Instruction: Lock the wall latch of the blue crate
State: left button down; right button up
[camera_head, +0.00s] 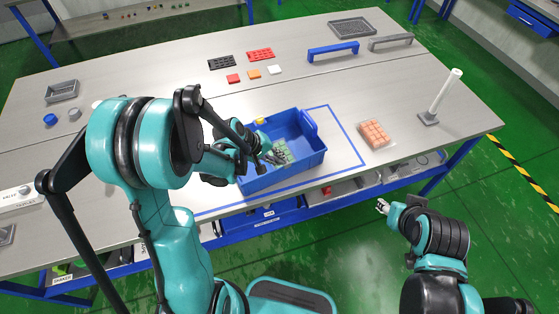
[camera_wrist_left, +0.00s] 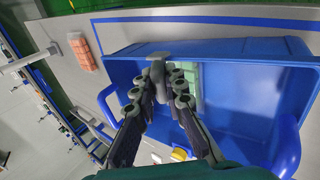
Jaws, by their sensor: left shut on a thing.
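The blue crate (camera_head: 309,151) stands on the table inside a blue outline, and its wall (camera_wrist_left: 240,58) fills much of the left wrist view. A small grey latch piece (camera_wrist_left: 158,66) shows at the crate wall, between my left fingertips. My left gripper (camera_head: 270,160) reaches over the crate; in the left wrist view its fingers (camera_wrist_left: 164,84) are closed on the grey piece. The fingers hide part of the latch, and I cannot tell its lock position. My right gripper (camera_head: 383,206) is empty, off the table's front edge; its opening is too small to judge.
Green items (camera_head: 281,153) lie in the crate, and a yellow piece (camera_head: 260,121) is at its far left. A pack of orange blocks (camera_head: 374,134) and a white post (camera_head: 441,95) stand to the right. Blue and grey handles (camera_head: 333,50) lie behind.

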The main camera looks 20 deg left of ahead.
pick_arm(q)
jog(key=shift+s+a+f, duration=0.1)
jog(key=shift+s+f, duration=0.05)
jog(key=shift+f, duration=0.05)
jog(key=shift+r, duration=0.15)
jog(key=c, duration=1.6)
grip_release()
jog(key=shift+o, duration=0.2)
jog(key=v, duration=1.2)
jog(key=shift+a, duration=0.15)
